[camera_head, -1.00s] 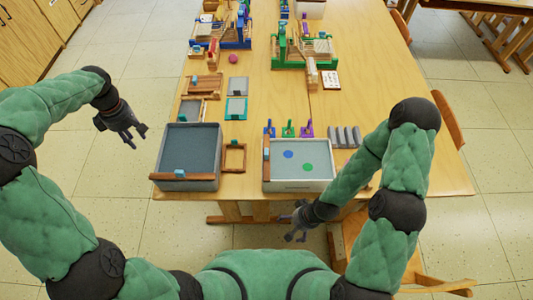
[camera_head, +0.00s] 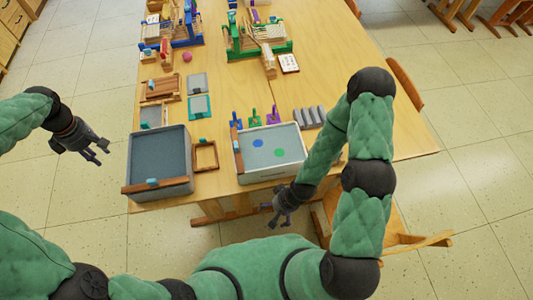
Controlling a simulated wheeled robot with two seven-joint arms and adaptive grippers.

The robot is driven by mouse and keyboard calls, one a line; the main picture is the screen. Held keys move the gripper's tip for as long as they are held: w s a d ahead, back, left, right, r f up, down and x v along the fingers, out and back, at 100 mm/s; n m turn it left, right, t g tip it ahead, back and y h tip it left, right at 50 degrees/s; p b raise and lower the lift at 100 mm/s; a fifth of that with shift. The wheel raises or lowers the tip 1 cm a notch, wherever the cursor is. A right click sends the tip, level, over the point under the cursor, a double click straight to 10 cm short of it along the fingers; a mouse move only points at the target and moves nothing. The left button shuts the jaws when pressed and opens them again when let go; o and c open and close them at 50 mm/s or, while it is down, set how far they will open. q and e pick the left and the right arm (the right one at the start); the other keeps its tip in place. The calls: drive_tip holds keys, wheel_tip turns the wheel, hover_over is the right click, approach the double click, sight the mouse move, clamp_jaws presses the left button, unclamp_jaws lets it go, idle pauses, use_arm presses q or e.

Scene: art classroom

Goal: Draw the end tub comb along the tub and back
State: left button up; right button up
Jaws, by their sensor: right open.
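A pale tub (camera_head: 272,174) with blue and green spots on its grey bath stands at the table's front edge. A wooden comb bar (camera_head: 238,153) with a small blue handle lies across its left end. A second, darker grey tub (camera_head: 160,187) stands to the left, with a wooden bar (camera_head: 153,185) and blue handle across its front end. My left gripper (camera_head: 98,151) is left of the grey tub, empty, fingers apart. My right gripper (camera_head: 274,215) is open and empty just in front of the pale tub, apart from it. Neither touches a comb.
A small wooden frame (camera_head: 205,155) lies between the tubs. Several small coloured stands (camera_head: 254,118) and a grey ridged block (camera_head: 309,117) are behind the pale tub. Looms (camera_head: 257,38) stand farther back. A wooden chair (camera_head: 370,230) is at the right front. Bare tabletop lies at right.

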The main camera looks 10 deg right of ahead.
use_arm(q)
drive_tip(key=shift+o, duration=1.7)
drive_tip(key=shift+d, duration=0.15)
drive_tip(key=m+h+p, duration=0.5)
drive_tip(key=m+p, duration=0.8)
drive_tip(key=m, duration=2.3)
approach(235, 144)
drive_tip(key=shift+y, duration=0.3)
drive_tip(key=x, duration=0.9)
drive_tip(key=shift+d+f, duration=0.15)
drive_tip(key=shift+d, duration=0.2)
